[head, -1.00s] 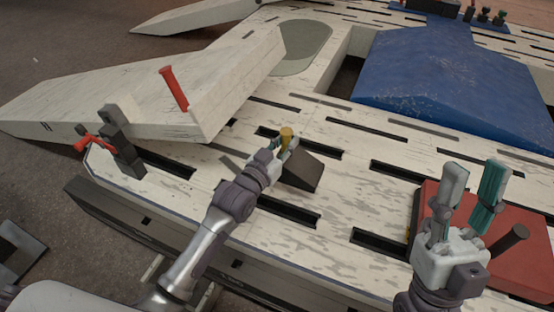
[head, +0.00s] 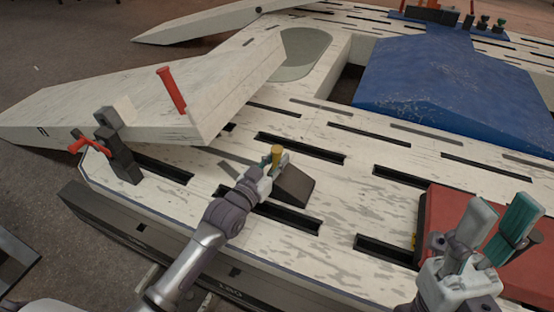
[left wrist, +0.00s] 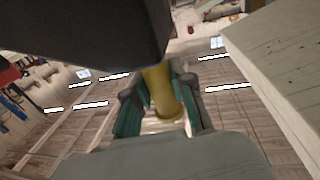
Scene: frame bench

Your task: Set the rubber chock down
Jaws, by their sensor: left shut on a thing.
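The rubber chock (head: 294,187) is a dark wedge with a yellow upright handle (head: 276,156). My left gripper (head: 268,168) is shut on the handle, at the chock's left side. In the left wrist view the yellow handle (left wrist: 160,88) stands between the green-padded fingers, and the dark chock (left wrist: 105,30) fills the upper left. The chock is over or on the slotted white bench top (head: 345,215); I cannot tell whether its underside touches. My right gripper (head: 499,222) is open and empty at the lower right, in front of a red block.
A white sloped wing (head: 150,95) with a red peg (head: 171,90) rises at left. A dark clamp with a red lever (head: 122,158) stands on the left edge. A blue raised panel (head: 450,85) lies behind, the red block (head: 440,205) at right. Slotted bench surface around the chock is clear.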

